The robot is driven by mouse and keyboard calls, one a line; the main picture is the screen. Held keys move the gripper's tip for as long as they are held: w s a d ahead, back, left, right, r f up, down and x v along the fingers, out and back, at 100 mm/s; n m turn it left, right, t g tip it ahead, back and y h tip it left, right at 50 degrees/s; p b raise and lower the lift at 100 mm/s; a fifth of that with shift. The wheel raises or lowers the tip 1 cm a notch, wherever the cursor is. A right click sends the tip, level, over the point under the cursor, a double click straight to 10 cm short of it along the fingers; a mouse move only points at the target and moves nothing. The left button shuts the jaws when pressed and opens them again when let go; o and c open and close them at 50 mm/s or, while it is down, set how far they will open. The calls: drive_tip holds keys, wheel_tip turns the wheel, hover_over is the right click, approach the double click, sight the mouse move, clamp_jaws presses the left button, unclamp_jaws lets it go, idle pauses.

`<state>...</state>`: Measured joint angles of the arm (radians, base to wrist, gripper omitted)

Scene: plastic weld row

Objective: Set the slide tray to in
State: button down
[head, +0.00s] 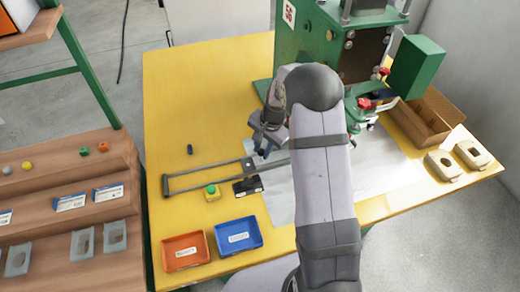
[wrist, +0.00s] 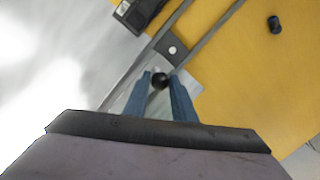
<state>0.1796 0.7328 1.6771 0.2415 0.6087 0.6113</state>
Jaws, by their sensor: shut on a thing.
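In the head view my gripper (head: 262,150) is low over the inner part of the rail frame (head: 205,175), left of the green press (head: 298,45). My arm hides much of the tray and the front of the press in that view. The outer end of the rail frame is empty.
Orange (head: 185,267) and blue (head: 259,243) bins stand at the front edge. The table's back left is clear.

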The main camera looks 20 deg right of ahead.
drive_tip(key=shift+d, duration=0.25)
drive_tip(key=c, duration=1.5)
unclamp_jaws()
drive_tip(key=shift+d, duration=0.1)
drive_tip(key=shift+r, duration=0.15)
drive_tip(key=shift+s+d+r+b, duration=0.1)
drive_tip(key=shift+s+r+b, duration=0.1)
drive_tip(key=shift+r, duration=0.95)
drive_tip(key=shift+s+d+r+b, duration=0.1)
drive_tip(key=shift+s+r+b, duration=0.15)
drive_tip(key=shift+r, duration=0.95)
drive_tip(key=shift+s+d+r+b, duration=0.1)
drive_tip(key=shift+s+r+b, duration=0.1)
drive_tip(key=shift+r, duration=0.95)
